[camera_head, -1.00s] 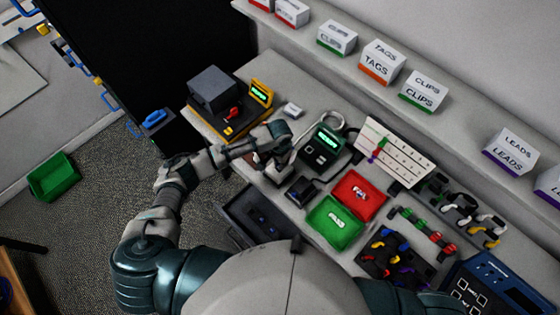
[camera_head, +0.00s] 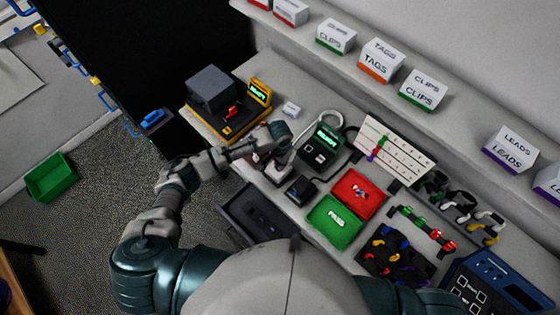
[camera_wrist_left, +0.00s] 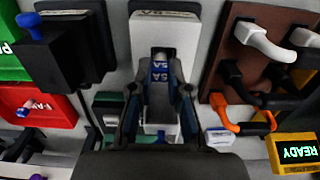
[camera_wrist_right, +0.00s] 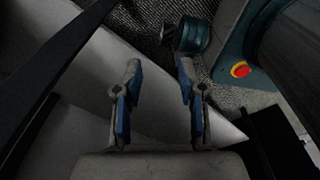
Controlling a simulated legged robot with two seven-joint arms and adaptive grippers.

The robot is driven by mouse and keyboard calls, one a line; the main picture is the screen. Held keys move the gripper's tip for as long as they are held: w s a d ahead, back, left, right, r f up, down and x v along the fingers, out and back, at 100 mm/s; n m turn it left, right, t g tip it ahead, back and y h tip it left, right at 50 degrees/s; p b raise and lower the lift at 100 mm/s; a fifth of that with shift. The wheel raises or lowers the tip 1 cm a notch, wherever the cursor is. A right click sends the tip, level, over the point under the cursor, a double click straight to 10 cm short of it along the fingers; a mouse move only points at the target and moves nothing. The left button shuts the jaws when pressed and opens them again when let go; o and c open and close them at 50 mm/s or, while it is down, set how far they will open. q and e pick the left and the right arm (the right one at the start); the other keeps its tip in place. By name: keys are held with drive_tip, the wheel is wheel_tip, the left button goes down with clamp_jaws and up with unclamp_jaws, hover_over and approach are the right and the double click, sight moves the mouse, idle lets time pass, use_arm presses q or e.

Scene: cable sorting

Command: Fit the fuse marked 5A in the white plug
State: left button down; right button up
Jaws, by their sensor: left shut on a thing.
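The white plug (camera_wrist_left: 180,38) stands in front of my left gripper in the left wrist view, with a slot in its face. The fuse marked 5A (camera_wrist_left: 160,71), with a blue label and a silver end, is between the fingers of my left gripper (camera_wrist_left: 158,92) and lies over the slot. I cannot tell whether it is seated. In the head view my left gripper (camera_head: 272,168) is over the bench's left part and hides most of the plug. My right gripper (camera_wrist_right: 158,75) is open and empty, away from the bench work.
A green PASS tray (camera_head: 335,236) and a red tray (camera_head: 344,202) with a small fuse lie right of the left gripper. A dark meter (camera_head: 320,148), a black block (camera_head: 300,190) and a yellow READY display (camera_head: 260,91) stand close by. An open drawer (camera_head: 240,215) is below.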

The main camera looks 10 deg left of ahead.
drive_tip(key=shift+a, duration=0.6)
use_arm(q)
drive_tip(key=shift+a+f, duration=0.15)
use_arm(e)
drive_tip(key=shift+d, duration=0.1)
drive_tip(key=shift+d, duration=0.2)
use_arm(q)
drive_tip(key=shift+c, duration=2.4)
unclamp_jaws()
use_arm(e)
drive_tip(key=shift+d, duration=0.1)
use_arm(q)
drive_tip(key=shift+r, duration=4)
